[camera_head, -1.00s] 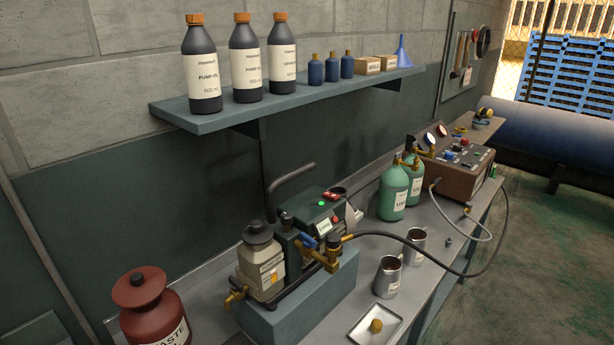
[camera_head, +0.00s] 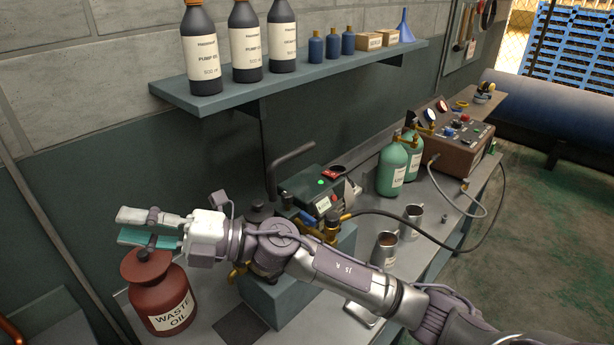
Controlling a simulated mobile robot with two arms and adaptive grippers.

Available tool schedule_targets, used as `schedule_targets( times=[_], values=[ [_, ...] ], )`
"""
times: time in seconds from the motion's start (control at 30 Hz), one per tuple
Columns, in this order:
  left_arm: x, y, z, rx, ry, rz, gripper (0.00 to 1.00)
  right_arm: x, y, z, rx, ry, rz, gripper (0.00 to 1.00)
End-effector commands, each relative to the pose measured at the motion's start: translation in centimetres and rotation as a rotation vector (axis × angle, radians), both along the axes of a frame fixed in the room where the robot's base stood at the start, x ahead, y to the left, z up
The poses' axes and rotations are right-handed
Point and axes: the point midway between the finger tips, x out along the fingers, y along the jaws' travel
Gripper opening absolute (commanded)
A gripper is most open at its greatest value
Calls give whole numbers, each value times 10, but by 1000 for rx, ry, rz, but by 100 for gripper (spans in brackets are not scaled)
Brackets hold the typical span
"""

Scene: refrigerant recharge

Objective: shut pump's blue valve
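The pump (camera_head: 300,184), a dark green box with a lit green lamp, stands on a block on the bench in the middle of the view. A bit of its blue valve (camera_head: 307,218) shows beside the brass fittings, just above my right arm; I cannot tell its handle's position. My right gripper (camera_head: 122,226) is over the red waste oil jug, left of the pump and away from the valve. Its two fingers look apart, with nothing between them. My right forearm hides much of the pump's front. My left gripper is not in view.
The red waste oil jug (camera_head: 163,302) stands under my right gripper. Green cylinders (camera_head: 392,172), metal cups (camera_head: 385,247) and a brown gauge box (camera_head: 452,150) stand to the right. A black hose (camera_head: 405,216) runs from the pump. A bottle shelf (camera_head: 215,100) hangs above.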

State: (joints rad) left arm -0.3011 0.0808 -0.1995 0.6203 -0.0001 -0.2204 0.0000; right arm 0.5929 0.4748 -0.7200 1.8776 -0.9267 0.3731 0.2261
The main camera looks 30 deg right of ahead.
Motion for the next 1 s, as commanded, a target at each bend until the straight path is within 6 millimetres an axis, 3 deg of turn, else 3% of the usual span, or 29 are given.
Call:
schedule_targets(
  times=[0.07, 0.17, 0.27, 0.37, 0.5, 0.6, 0.7, 0.8, 1.0],
  values=[
    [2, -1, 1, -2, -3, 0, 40, -5, 8, -14, -244, -143, 132, 33],
    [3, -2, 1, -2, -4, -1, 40, -2, -7, -48, -585, -253, 274, 33],
    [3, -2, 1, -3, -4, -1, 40, 17, -57, -79, -954, -282, 366, 33],
    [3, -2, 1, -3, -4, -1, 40, 39, -131, -89, -1306, -228, 406, 33],
    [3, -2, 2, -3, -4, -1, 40, 54, -221, -75, -1634, -89, 397, 33],
    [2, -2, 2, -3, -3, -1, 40, 56, -265, -60, -1776, 9, 380, 33],
    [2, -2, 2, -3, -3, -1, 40, 55, -293, -48, -1857, 79, 364, 33],
    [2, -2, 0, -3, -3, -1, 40, 53, -306, -44, -1895, 115, 359, 33],
    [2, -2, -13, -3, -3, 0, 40, 53, -308, -61, -1902, 123, 360, 33]
  ],
)
